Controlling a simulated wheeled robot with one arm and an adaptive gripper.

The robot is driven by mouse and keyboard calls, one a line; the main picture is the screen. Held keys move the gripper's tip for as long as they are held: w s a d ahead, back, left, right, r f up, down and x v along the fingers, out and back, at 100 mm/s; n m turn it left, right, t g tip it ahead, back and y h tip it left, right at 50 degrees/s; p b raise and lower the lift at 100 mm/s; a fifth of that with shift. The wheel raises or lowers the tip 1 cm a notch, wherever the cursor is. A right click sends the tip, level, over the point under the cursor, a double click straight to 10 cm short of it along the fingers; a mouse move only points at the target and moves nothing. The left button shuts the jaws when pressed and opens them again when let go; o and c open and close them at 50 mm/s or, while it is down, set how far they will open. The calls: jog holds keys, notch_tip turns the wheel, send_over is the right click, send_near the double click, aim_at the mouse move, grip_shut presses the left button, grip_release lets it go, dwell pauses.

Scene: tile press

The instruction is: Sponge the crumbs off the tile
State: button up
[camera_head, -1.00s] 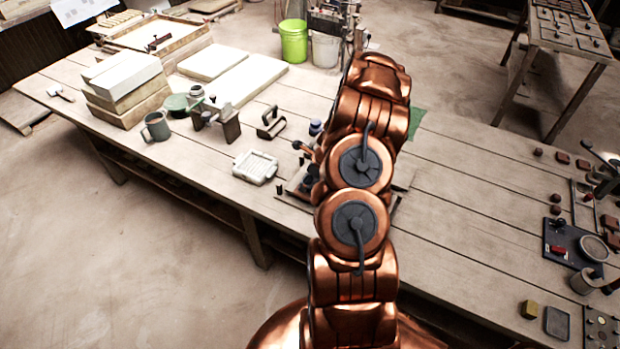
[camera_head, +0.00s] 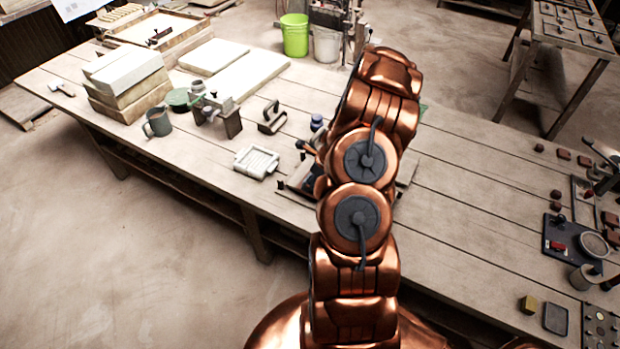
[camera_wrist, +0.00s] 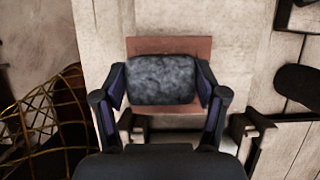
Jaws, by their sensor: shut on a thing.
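My gripper (camera_wrist: 162,88) shows in the wrist view, its two dark fingers shut on the left and right ends of a mottled grey sponge (camera_wrist: 162,78). A reddish-brown tile (camera_wrist: 170,46) lies behind and beneath the sponge, with its far edge and parts of its near side showing. The sponge covers most of the tile's middle. I cannot tell whether the sponge touches the tile, and I cannot make out crumbs. In the head view my copper arm hides the gripper, the sponge and the tile.
The wooden workbench (camera_head: 465,190) has clear planks right of my arm. Left of it stand a white ribbed tray (camera_head: 256,162), a dark-handled block (camera_head: 271,118) and a mug (camera_head: 157,124). A yellow block (camera_head: 528,306) lies at front right. A wire basket (camera_wrist: 48,125) is at left in the wrist view.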

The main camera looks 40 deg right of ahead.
jog(key=shift+s+d+f, duration=0.1)
jog(key=shift+s+d, duration=0.15)
jog(key=shift+s, duration=0.25)
jog(key=shift+w+d, duration=0.25)
jog(key=shift+d, duration=0.35)
jog(key=shift+w+d, duration=0.25)
jog(key=shift+d, duration=0.35)
jog(key=shift+w+a, duration=0.1)
jog(key=shift+w+a, duration=0.15)
jog(key=shift+w, duration=0.35)
jog(key=shift+w+a, duration=0.25)
jog(key=shift+w, duration=0.3)
jog(key=shift+s+a, duration=0.2)
jog(key=shift+a, duration=0.45)
jog(key=shift+a, duration=0.1)
